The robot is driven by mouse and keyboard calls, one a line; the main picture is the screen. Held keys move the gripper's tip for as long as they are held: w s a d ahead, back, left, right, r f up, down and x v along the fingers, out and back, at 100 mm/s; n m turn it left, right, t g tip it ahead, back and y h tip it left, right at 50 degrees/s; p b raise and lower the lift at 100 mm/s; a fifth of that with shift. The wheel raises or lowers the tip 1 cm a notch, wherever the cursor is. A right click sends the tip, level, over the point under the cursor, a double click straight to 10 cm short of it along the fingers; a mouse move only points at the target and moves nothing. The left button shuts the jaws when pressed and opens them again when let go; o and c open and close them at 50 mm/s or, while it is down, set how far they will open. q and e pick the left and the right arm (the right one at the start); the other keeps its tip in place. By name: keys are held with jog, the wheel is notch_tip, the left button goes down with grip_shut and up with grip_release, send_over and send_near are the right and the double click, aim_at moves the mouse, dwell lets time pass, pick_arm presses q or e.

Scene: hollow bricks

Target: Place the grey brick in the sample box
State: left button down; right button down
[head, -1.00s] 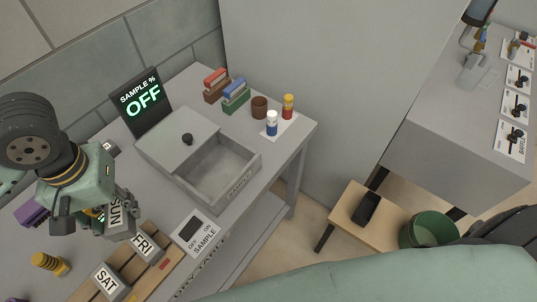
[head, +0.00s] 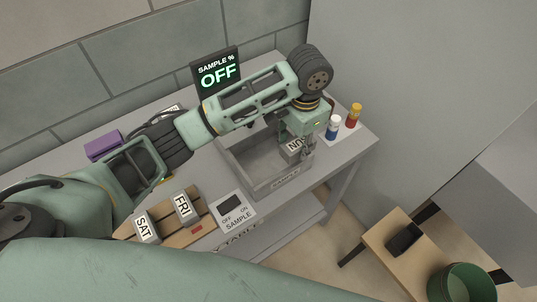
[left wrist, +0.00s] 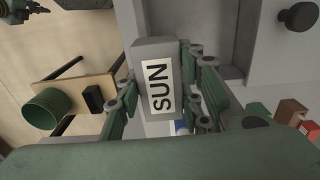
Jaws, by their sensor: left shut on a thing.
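The grey brick with the SUN label (head: 291,148) is held in my left gripper (head: 304,146). It also shows in the left wrist view (left wrist: 152,52), gripped between both fingers. The open grey sample box (head: 285,184), marked SAMPLE on its front, stands on the table below. In the head view the brick appears over the right part of the box; its height above the floor of the box cannot be told. My arm hides the back of the box.
Blue-and-white (head: 333,127) and red-and-yellow (head: 353,115) containers stand close right of my gripper. A display (head: 217,74) reads OFF.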

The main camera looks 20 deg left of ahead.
pick_arm(q)
jog(key=p, duration=0.2)
send_over(268, 162)
notch_tip(268, 162, down, 4)
jog(key=shift+d+f, duration=0.1)
jog(key=shift+f, duration=0.05)
notch_tip(268, 162, down, 4)
jog(key=shift+r+p, duration=0.1)
jog(key=shift+p, duration=0.25)
jog(key=shift+f, duration=0.25)
jog(key=shift+f, duration=0.15)
jog(key=c, duration=1.2)
grip_release()
notch_tip(268, 162, up, 12)
jog(key=b, duration=0.1)
jog(key=shift+r, duration=0.2)
jog(key=shift+s+f, duration=0.1)
